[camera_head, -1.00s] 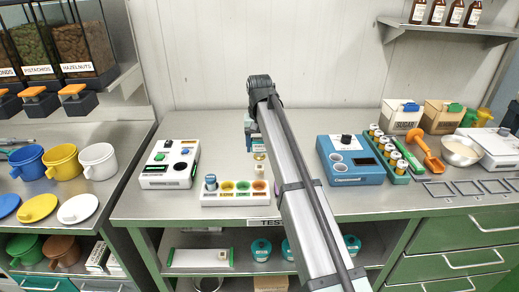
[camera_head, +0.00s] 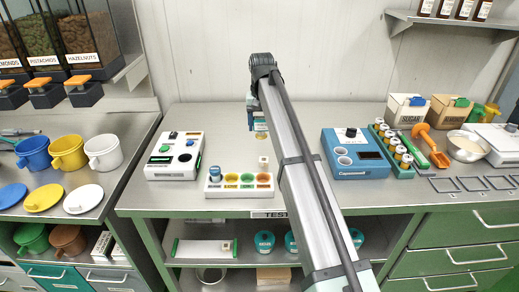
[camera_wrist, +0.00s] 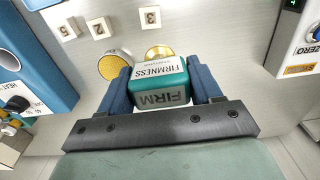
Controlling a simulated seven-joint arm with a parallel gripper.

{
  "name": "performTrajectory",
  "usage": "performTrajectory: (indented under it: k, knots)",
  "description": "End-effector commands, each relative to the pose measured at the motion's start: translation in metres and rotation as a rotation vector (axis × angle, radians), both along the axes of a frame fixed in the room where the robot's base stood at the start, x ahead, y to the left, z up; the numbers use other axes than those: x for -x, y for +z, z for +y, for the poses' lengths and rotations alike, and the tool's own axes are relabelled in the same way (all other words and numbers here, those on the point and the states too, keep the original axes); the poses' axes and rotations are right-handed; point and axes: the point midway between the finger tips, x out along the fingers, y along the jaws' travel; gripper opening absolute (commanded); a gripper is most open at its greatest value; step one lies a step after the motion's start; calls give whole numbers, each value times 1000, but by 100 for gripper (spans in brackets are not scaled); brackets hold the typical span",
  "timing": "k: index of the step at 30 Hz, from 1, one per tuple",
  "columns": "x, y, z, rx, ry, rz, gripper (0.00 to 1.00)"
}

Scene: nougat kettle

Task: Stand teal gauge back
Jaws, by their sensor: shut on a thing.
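The teal gauge (camera_wrist: 160,85), labelled FIRMNESS and FIRM, is held between the two blue fingers of my gripper (camera_wrist: 160,88), with a brass end beyond it. In the head view my gripper (camera_head: 257,124) hangs above the bench, largely hidden behind my arm; the gauge's brass end (camera_head: 260,133) shows just below it. A white rack (camera_head: 240,193) with yellow, green and orange wells stands in front, to the lower left of the gripper. A blue-topped piece (camera_head: 214,173) stands at its left end. The gauge is apart from the rack.
A white device (camera_head: 174,155) stands left of the rack and a blue heater unit (camera_head: 354,154) right. A green tray of small jars (camera_head: 392,150) stands beside the heater.

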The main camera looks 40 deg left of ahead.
Motion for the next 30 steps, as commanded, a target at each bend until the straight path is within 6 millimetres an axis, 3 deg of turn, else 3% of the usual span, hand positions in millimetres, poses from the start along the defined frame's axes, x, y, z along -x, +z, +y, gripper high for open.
performTrajectory:
  k: [3, 8, 18, 30]
  knots:
    - [-14, 7, 23, 0, 0, 0, 42]
    - [-21, 4, 33, 1, -1, 1, 42]
    - [-20, -45, 32, 1, -1, 1, 42]
    - [-20, -84, 32, 1, 0, 1, 42]
